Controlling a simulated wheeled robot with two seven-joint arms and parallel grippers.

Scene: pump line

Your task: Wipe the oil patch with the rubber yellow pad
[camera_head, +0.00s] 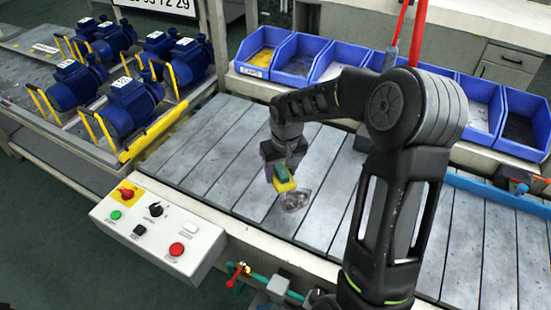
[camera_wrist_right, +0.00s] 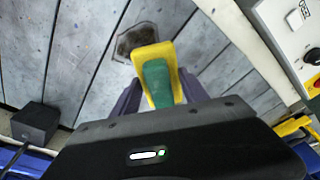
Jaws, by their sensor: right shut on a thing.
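The pad (camera_head: 284,183) is yellow with a green top part, and my right gripper (camera_head: 280,168) is shut on it above the slatted table. In the right wrist view the pad (camera_wrist_right: 152,58) points away between the gripper's fingers (camera_wrist_right: 160,95). The oil patch (camera_head: 296,198) is a dark, greyish smear on the table just beside the pad, to its lower right in the head view. In the right wrist view the oil patch (camera_wrist_right: 137,38) lies just past the pad's far end, partly covered by it. I cannot tell whether the pad touches the table. My left gripper is not in view.
A row of blue bins (camera_head: 297,58) stands along the table's back edge. A control box (camera_head: 157,228) with buttons sits at the front left. Several blue pumps (camera_head: 131,104) stand on the left rack. The slatted table (camera_head: 215,150) is clear left of the gripper.

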